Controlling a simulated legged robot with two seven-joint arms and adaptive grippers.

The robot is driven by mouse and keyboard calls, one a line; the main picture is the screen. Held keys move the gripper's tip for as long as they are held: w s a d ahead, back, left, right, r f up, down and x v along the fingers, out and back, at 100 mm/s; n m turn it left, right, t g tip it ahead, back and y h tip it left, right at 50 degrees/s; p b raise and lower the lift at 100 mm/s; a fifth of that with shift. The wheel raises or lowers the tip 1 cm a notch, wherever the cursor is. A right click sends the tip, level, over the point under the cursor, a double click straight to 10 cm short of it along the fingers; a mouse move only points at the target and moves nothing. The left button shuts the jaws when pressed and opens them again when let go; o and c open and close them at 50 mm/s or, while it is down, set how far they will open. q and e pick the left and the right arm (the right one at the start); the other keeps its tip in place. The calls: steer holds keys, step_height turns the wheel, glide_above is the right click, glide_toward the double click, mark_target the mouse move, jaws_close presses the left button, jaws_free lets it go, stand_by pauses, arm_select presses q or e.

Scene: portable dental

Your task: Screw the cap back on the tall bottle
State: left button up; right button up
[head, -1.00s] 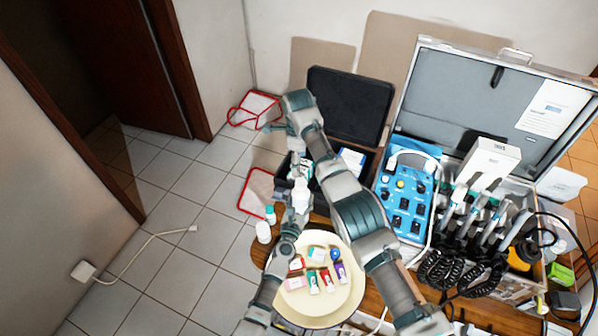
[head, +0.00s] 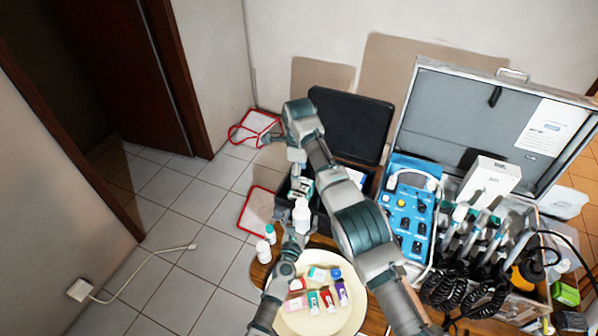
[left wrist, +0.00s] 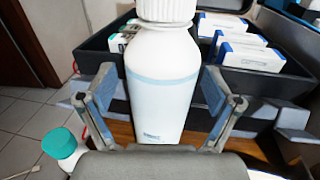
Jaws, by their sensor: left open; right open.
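The tall white bottle (head: 302,218) stands upright on the wooden table. In the left wrist view the bottle (left wrist: 163,95) is between the two fingers of my left gripper (left wrist: 165,112), which is open, with gaps on both sides. A ribbed white cap (left wrist: 166,9) sits on its neck above a thin collar; I cannot tell how tight it is. In the head view my left gripper (head: 297,228) is at the bottle's lower part. My right gripper (head: 297,160) is open above and behind the bottle, apart from the cap.
A round cream tray (head: 290,318) with several small tubes and boxes lies in front. A small teal-capped bottle (head: 270,233) and a white bottle (head: 263,251) stand left. An open black case (head: 345,125) is behind; a blue dental unit (head: 408,210) is right.

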arm_select(q)
steer(key=v, duration=1.2)
steer(key=shift+f, duration=0.1)
